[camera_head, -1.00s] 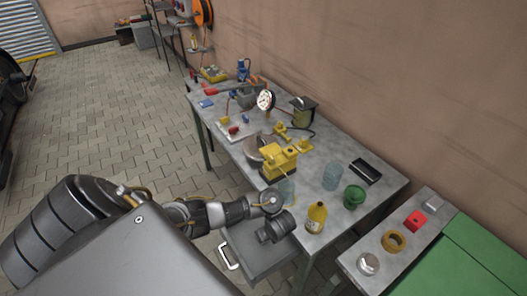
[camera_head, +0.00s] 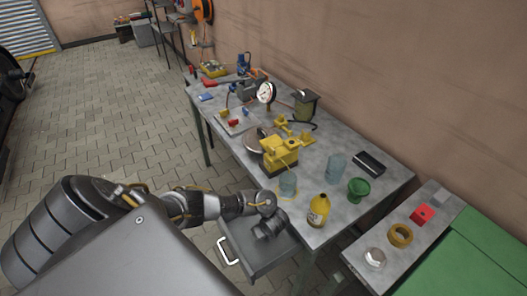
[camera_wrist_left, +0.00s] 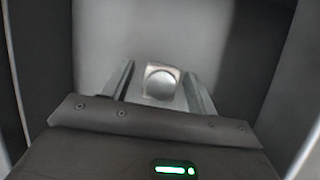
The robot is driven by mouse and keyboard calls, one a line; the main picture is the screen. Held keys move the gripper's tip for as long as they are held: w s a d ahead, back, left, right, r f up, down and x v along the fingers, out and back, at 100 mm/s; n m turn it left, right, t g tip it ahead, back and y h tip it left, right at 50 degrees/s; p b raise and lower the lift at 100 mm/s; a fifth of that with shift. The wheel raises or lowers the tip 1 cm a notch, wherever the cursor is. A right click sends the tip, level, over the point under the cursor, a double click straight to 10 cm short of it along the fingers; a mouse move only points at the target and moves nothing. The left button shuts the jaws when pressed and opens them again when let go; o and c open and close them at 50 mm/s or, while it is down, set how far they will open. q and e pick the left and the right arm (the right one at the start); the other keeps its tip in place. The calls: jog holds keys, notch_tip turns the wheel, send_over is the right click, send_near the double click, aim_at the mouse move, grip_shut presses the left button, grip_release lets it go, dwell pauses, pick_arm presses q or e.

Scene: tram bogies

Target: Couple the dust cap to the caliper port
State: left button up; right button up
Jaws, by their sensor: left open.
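A round silvery cap (camera_wrist_left: 161,80), seemingly the dust cap, lies on the floor of the open drawer (camera_head: 242,240). My left gripper (camera_wrist_left: 159,72) is inside the drawer, pointing down, with its open fingers on either side of the cap. I cannot tell whether they touch it. In the head view my left wrist hides the cap and the fingertips. The yellow caliper (camera_head: 281,150) stands on the grey workbench (camera_head: 318,150), behind the drawer. Its port cannot be made out clearly. My right gripper is not in view.
A pressure gauge (camera_head: 266,92) is farther back. The drawer walls (camera_wrist_left: 35,60) are close around my gripper.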

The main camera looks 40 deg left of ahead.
pick_arm(q)
jog(key=shift+a+f, duration=0.1)
jog(key=shift+f, duration=0.1)
jog(key=c, duration=1)
jog(key=shift+r, duration=0.15)
notch_tip(320, 180, up, 10)
jog(key=p, duration=0.6)
